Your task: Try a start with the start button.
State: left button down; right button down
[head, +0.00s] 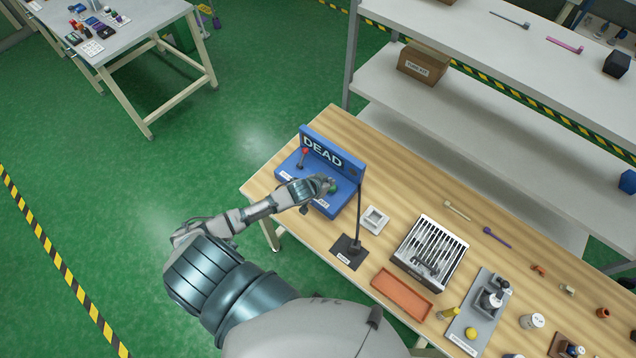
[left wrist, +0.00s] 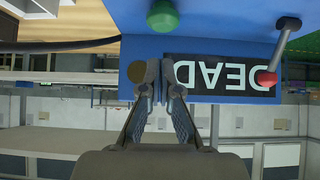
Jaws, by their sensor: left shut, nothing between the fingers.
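The blue control box (head: 290,167) stands at the table's left end, its upright panel reading DEAD (head: 322,152). The green start button (head: 332,188) is on its right part, beside my left gripper's fingertips in the head view. In the left wrist view, which is upside down, the green button (left wrist: 163,15) shows beyond the fingertips, apart from them in the picture. My left gripper (head: 325,182) is shut and empty; its fingers (left wrist: 157,82) overlap the panel's edge. Contact with the button cannot be told. A red-knobbed lever (head: 304,152) stands on the box's left. My right gripper is not in view.
A thin dark stand (head: 359,222) rises just right of the box. Grey shelves (head: 470,110) stand behind the table.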

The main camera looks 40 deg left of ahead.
pick_arm(q)
jog(key=v, duration=0.9)
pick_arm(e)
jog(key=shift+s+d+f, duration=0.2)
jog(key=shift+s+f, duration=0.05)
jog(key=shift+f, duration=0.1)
pick_arm(q)
jog(key=shift+d, duration=0.2)
